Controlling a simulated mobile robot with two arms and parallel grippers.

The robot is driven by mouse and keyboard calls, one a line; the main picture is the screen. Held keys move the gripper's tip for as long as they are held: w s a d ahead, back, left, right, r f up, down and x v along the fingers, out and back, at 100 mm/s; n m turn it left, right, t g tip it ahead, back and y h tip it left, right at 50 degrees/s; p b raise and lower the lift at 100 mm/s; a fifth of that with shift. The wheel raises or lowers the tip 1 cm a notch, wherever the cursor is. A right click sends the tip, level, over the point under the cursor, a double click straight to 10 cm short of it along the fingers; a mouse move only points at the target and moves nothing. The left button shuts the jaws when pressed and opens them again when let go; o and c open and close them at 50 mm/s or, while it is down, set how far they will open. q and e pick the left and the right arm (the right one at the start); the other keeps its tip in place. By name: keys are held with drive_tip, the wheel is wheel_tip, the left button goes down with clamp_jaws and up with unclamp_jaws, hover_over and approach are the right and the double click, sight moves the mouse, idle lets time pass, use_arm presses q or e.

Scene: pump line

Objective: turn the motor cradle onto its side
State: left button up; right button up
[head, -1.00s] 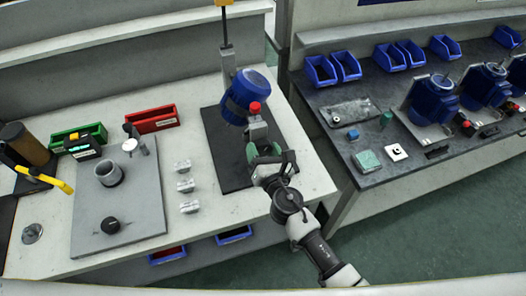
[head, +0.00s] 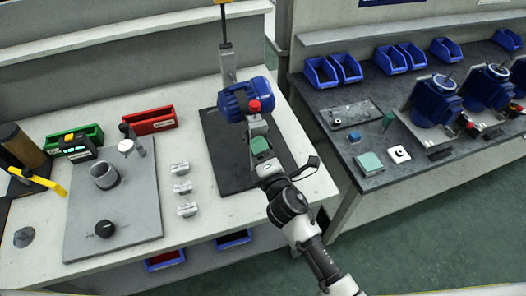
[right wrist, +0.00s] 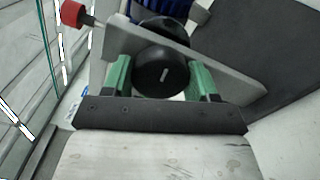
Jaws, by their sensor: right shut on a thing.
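The motor cradle (head: 246,98), a blue finned motor with a grey plate and a red knob, is at the back of the dark mat (head: 228,165), in front of a grey post. It lies with its long axis roughly level. In the right wrist view its grey plate (right wrist: 225,70) slants across, with the red knob (right wrist: 72,13) at upper left. My right gripper (head: 258,130) is shut on its black round part (right wrist: 162,72), with a green finger on each side. I cannot tell whether the cradle touches the mat. My left gripper is not in view.
A grey plate (head: 140,215) with a cup and dial gauge stands left of several small metal blocks (head: 182,188). Green (head: 88,133) and red (head: 150,122) bins stand behind. The right-hand bench (head: 375,180) holds similar blue motors. The mat's front is clear.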

drive_tip(key=shift+m, duration=0.6)
drive_tip(key=o, duration=1.3)
drive_tip(key=shift+s, duration=0.1)
drive_tip(key=b+v, duration=0.2)
drive_tip(key=v, duration=0.8)
drive_tip(key=shift+s+d, duration=0.15)
drive_tip(key=shift+s, duration=0.2)
